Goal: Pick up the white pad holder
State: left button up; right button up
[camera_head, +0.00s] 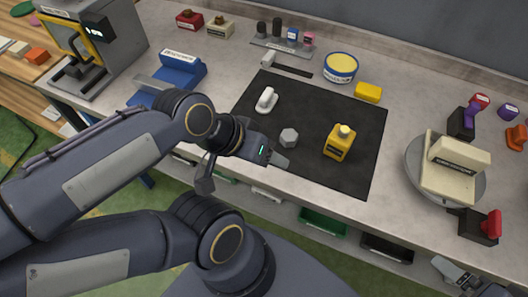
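The white pad holder (265,101) sits on the black mat (368,118), toward its left side. It is a small white piece with a raised grip on a rounded base. My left gripper (280,159) is over the front left part of the mat, nearer to me than the pad holder and apart from it. Its fingers show edge-on, so I cannot tell whether they are open or shut. What seems to be my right gripper (452,272) is partly in view at the lower right edge, cut off by the frame.
A grey hexagonal piece (289,138) and a yellow bottle (340,142) stand on the mat. A yellow block (368,92) and a round tin (341,67) are behind. A turntable (478,188) with a cream block stands right.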

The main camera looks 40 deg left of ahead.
aim_at(267, 101)
jog(key=j+u, duration=0.25)
jog(key=u, duration=0.25)
jog(key=j+u, duration=0.3)
jog(key=u, duration=0.15)
jog(key=z, duration=1.35)
jog(key=u, duration=1.35)
jog(key=i+j+u, duration=0.1)
jog(key=j+u, duration=0.2)
jog(key=i+j+u, duration=0.1)
jog(key=j+u, duration=0.15)
